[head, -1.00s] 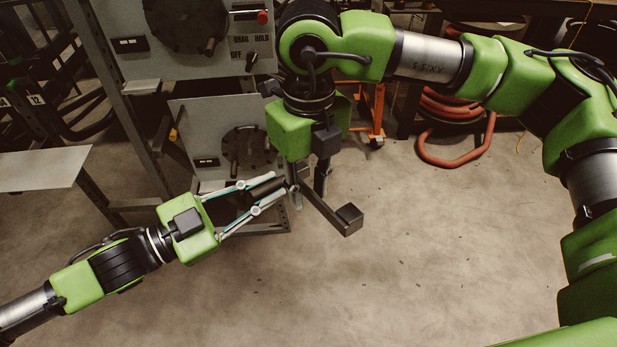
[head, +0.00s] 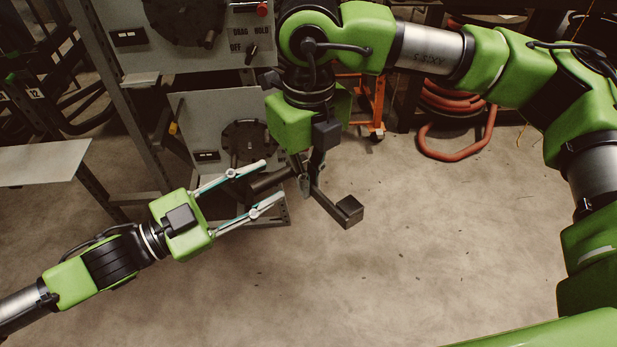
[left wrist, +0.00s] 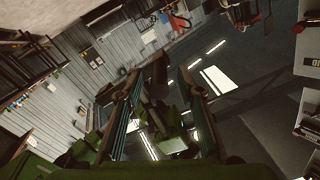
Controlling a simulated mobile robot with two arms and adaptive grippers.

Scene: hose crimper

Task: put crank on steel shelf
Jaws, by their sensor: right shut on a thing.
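The crank (head: 328,203) is a dark bar with a square block at one end and a round dark grip at the other. My right gripper (head: 308,172) is shut on it, holding it in the air before the panels; its fingertips are partly hidden. My left gripper (head: 274,179) is open, its fingers spread on either side of the grip's free end, with visible gaps.
A grey machine panel (head: 222,50) with a dark round die and switches stands behind, with a lower panel (head: 200,120) beneath. An orange stand (head: 374,110) and coiled red hose (head: 460,150) are at the back. The floor in front is clear.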

